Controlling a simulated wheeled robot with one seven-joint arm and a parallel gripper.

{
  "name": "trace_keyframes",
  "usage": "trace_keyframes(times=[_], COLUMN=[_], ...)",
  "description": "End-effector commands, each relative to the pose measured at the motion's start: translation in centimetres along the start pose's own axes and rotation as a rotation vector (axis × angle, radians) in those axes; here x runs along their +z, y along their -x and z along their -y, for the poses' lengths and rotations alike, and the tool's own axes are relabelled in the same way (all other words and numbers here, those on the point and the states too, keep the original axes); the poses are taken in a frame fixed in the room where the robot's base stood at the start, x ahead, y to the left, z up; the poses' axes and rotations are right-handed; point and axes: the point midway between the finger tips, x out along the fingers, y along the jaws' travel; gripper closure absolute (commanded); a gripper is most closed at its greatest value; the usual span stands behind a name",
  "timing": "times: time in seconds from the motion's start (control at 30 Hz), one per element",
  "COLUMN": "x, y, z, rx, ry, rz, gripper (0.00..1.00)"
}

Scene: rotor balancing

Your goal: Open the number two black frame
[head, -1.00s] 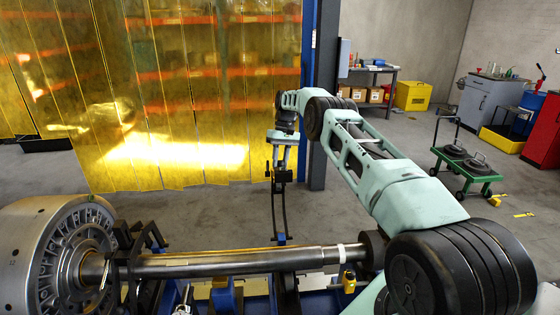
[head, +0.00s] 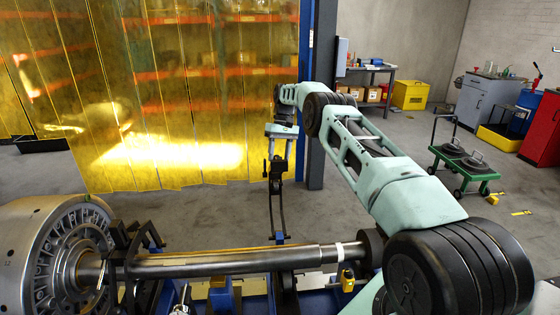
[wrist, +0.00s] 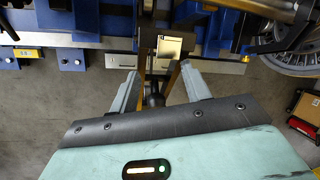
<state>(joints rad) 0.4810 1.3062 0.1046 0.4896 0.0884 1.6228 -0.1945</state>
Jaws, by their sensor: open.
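A curved black frame (head: 282,215) stands upright behind the steel shaft in the head view. Its top, with a black clamp-like end, is at my gripper (head: 277,155). In the wrist view, my gripper (wrist: 160,74) is open. Its two pale fingers lie on either side of a dark knob (wrist: 153,100) at the frame's end, with gaps visible and no grip. A pale label plate (wrist: 173,45) sits on the dark part beyond; its marking is too small to read. Another black frame (head: 122,262) surrounds the shaft near the rotor at left.
The steel shaft (head: 220,262) and large rotor (head: 45,255) lie across the front on a blue machine. A yellow curtain (head: 170,130) hangs behind. A green cart (head: 465,170) stands at right. Grey floor between machine and curtain is clear.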

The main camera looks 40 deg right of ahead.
Motion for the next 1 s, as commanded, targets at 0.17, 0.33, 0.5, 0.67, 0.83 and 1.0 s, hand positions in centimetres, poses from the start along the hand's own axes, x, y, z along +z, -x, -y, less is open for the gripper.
trace_keyframes(times=[0.17, 0.33, 0.5, 0.67, 0.83, 1.0], x=[0.8, 1.5, 1.8, 1.9, 1.9, 1.9], y=[3.4, 6.3, 7.4, 7.5, 7.5, 7.5], z=[0.7, 1.2, 1.5, 1.5, 1.5, 1.5], rx=[0.002, 0.002, 0.003, 0.002, 0.002, 0.002], ry=[-0.001, -0.002, -0.003, -0.003, -0.003, -0.003], rz=[-0.005, -0.003, -0.001, 0.0, 0.0, 0.0], gripper=[0.52, 0.52, 0.52, 0.52, 0.52, 0.52])
